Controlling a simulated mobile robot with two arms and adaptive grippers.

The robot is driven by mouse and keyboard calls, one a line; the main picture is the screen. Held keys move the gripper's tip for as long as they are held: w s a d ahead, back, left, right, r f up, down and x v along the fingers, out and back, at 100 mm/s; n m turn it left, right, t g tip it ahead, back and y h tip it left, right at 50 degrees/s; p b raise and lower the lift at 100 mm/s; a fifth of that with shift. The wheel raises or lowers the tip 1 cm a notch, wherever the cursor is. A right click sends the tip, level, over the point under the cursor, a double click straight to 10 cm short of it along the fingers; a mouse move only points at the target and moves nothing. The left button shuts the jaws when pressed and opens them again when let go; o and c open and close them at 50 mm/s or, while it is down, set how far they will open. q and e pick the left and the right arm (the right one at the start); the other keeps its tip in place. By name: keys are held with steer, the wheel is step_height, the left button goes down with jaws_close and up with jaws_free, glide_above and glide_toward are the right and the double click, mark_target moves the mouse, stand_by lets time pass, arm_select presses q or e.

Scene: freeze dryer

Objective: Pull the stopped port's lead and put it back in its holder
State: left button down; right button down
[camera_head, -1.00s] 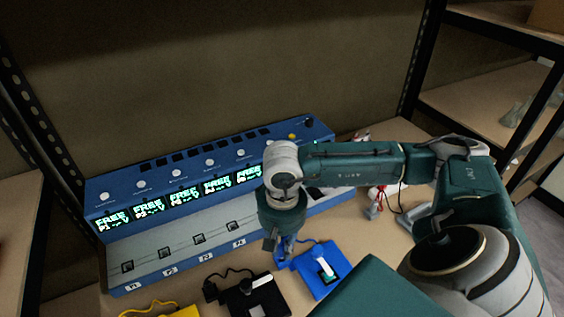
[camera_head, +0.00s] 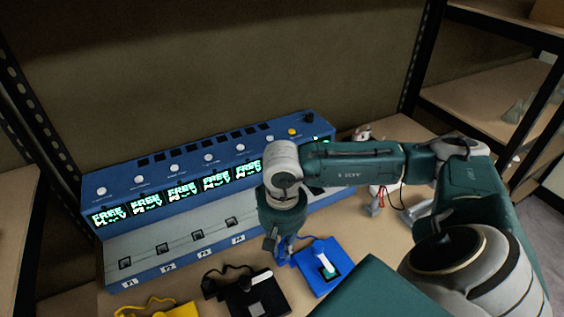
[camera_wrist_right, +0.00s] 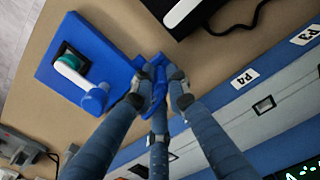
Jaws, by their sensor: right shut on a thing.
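My right gripper (camera_head: 281,247) is shut on a blue lead piece (camera_wrist_right: 157,88) just in front of the machine. In the right wrist view the fingers (camera_wrist_right: 160,92) close around it, and its exact shape is partly hidden. A blue holder (camera_head: 336,254) with a teal socket and a white bar lies on the table right of the gripper; it also shows in the right wrist view (camera_wrist_right: 108,48). The blue freeze-dryer panel (camera_head: 130,176) has a row of ports with lit displays, several reading FREE. My arm hides its right-hand ports. My left gripper is out of view.
A black holder (camera_head: 280,296) with a black lead and a yellow holder (camera_head: 180,310) with a yellow lead lie left of the blue one. A small red and white item (camera_head: 377,197) with wires stands behind my arm. Shelves (camera_head: 470,100) stand at right.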

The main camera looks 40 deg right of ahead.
mark_target(282, 245)
steer(key=shift+f, duration=0.35)
steer(key=c, duration=1.6)
jaws_free()
steer(key=shift+c, duration=0.2)
steer(key=shift+r, duration=0.2)
step_height(282, 245, up, 12)
steer(key=shift+f, duration=0.15)
